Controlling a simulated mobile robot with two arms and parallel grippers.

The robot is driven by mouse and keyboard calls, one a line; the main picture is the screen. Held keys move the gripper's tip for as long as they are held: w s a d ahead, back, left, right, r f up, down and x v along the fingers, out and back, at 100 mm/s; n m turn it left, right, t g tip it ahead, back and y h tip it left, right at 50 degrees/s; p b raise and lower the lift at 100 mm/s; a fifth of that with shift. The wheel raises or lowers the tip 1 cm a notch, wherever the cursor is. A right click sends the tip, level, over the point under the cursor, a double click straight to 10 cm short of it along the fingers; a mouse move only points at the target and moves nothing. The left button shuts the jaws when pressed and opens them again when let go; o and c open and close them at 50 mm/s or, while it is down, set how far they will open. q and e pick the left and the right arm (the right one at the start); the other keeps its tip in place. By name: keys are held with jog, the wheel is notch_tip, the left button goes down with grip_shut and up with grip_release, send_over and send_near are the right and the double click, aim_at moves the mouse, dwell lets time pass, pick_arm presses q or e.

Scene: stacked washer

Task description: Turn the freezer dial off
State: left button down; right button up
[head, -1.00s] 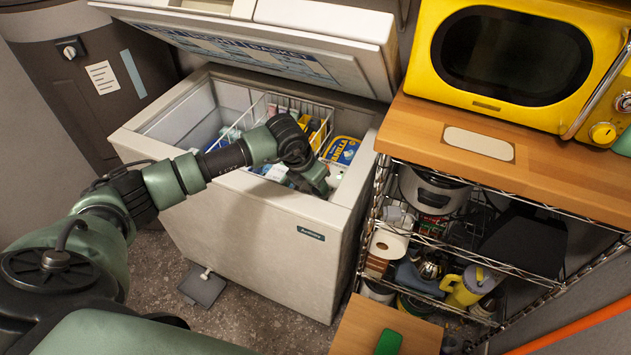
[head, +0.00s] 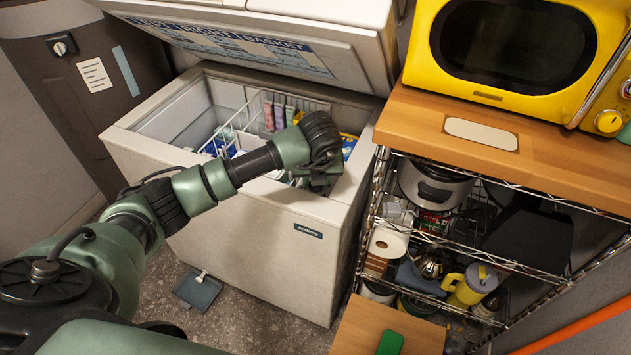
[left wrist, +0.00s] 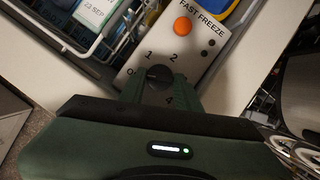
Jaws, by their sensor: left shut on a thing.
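The white chest freezer (head: 265,240) stands with its lid (head: 290,55) raised. The black freezer dial (left wrist: 158,76) is in the left wrist view, on a pale panel marked 0, 1, 2, 4 and FAST FREEZE. My left gripper (left wrist: 158,92) is shut on the dial, one finger on each side. Which number the dial points to is too dark to tell. In the head view my left gripper (head: 322,183) reaches down inside the freezer's right end, and the arm hides the dial. My right gripper is not in view.
An orange button (left wrist: 183,26) sits on the panel beyond the dial. A white wire basket (head: 250,108) with packages hangs in the freezer. A wire shelf (head: 440,235) with a wooden top and yellow microwave (head: 515,50) stands close on the right.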

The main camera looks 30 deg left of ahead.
pick_arm(q)
jog(key=shift+w+n, duration=0.1)
jog(key=shift+n, duration=0.3)
jog(key=c, duration=1)
grip_release()
jog(key=v, duration=0.8)
jog(key=shift+d+b, duration=0.15)
jog(key=shift+b, duration=0.25)
jog(key=shift+f, duration=0.15)
